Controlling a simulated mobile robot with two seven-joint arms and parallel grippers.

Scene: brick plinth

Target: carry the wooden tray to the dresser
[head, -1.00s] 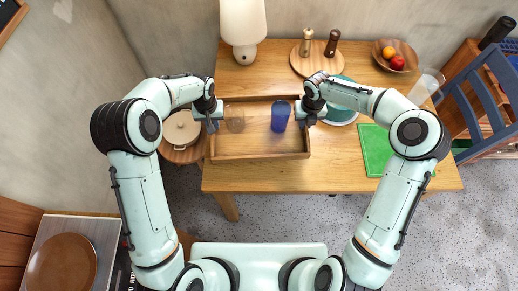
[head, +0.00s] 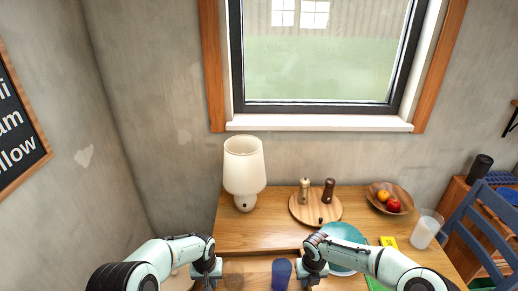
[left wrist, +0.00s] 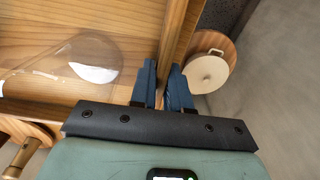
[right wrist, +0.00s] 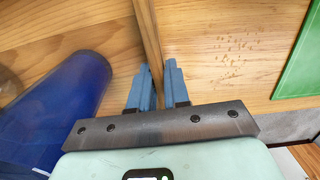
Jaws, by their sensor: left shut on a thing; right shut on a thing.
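The wooden tray (head: 256,270) is at the bottom edge of the head view, mostly cut off. It holds a blue cup (head: 281,273) and a clear glass (head: 233,275). My left gripper (head: 206,270) is at the tray's left side; in the left wrist view its fingers (left wrist: 164,80) straddle the tray wall (left wrist: 176,35). My right gripper (head: 313,272) is at the right side; in the right wrist view its fingers (right wrist: 160,80) straddle the opposite wall (right wrist: 147,30). Both are shut on the tray. I cannot identify a dresser for certain.
The wooden table (head: 240,232) bears a lamp (head: 244,172), a round board (head: 302,213) with two mills, a fruit bowl (head: 408,196), a teal plate (head: 343,233) and a glass (head: 426,229). A blue chair (head: 462,215) stands right. A lidded pot (left wrist: 208,72) is beside the tray.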

